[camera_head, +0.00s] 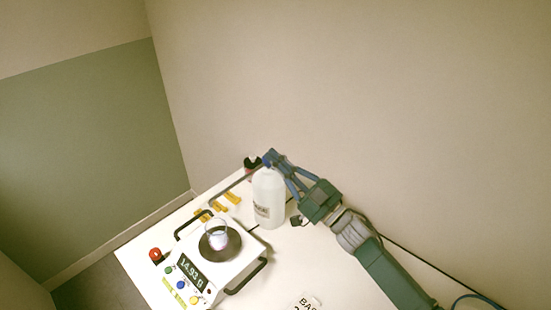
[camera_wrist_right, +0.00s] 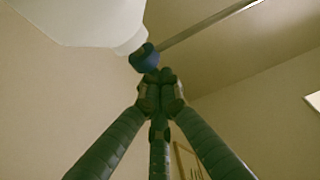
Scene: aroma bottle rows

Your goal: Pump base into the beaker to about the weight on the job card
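A white base bottle (camera_head: 269,200) with a dark-lettered label stands on the table. Its blue pump head (camera_wrist_right: 145,57) and long thin metal spout (camera_wrist_right: 208,24) show in the right wrist view. The spout reaches toward the clear beaker (camera_head: 216,234) in the head view. The beaker stands on the dark round pan of the scale (camera_head: 236,262), whose display reads 14.93 g. My right gripper (camera_head: 274,158) is at the bottle's top, its fingers drawn together right beside the pump head; contact is unclear. A white card (camera_head: 306,303) reading "BA…" is cut off at the bottom edge. My left gripper is out of view.
A red button (camera_head: 155,254) sits at the table's left edge. Several yellow pieces (camera_head: 226,202) lie behind the scale. Black handles flank the scale.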

